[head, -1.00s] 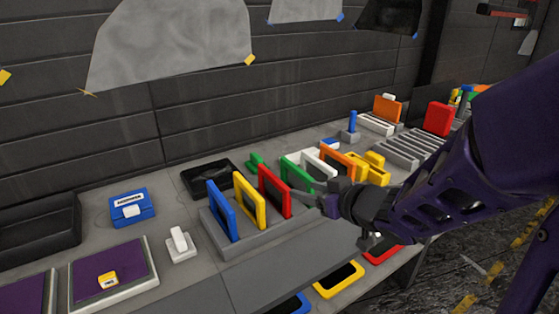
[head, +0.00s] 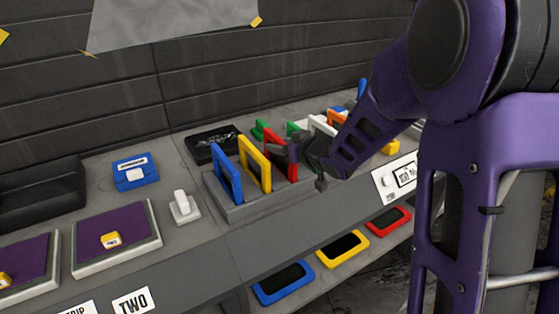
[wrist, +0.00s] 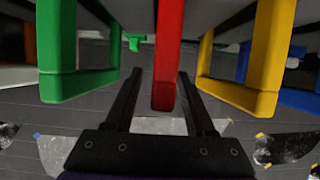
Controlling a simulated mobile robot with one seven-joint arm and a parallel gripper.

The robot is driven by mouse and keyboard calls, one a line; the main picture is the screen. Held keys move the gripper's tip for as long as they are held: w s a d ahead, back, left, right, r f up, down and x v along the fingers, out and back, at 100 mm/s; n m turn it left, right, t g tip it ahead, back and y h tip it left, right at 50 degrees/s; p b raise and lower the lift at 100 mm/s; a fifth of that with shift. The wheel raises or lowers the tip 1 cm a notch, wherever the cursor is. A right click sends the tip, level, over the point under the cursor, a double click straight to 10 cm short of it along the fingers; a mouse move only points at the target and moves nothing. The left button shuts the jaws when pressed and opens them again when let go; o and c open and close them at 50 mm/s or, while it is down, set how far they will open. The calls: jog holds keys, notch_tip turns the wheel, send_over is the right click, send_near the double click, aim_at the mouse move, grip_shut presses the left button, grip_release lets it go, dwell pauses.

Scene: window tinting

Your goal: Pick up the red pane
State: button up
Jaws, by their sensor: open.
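The red pane (head: 274,145) is a red-framed panel standing upright in a grey rack (head: 246,207), just right of the yellow pane (head: 252,165). In the wrist view the red pane (wrist: 168,60) shows edge-on, between my gripper's two dark fingers (wrist: 156,95). The fingers are apart, one on each side of its edge, and I see a gap on both sides. In the head view my gripper (head: 292,152) is at the pane's right side and hides part of it.
A blue pane (head: 226,172) stands left of the yellow one. In the wrist view a green frame (wrist: 78,85) and a yellow frame (wrist: 262,85) flank my fingers closely. Several framed panes, including a red one (head: 389,221), lie on the lower shelf.

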jog(key=shift+w+a+f, duration=0.2)
jog(key=shift+w+a, duration=0.15)
jog(key=shift+w, duration=0.25)
grip_shut()
dwell(1.0)
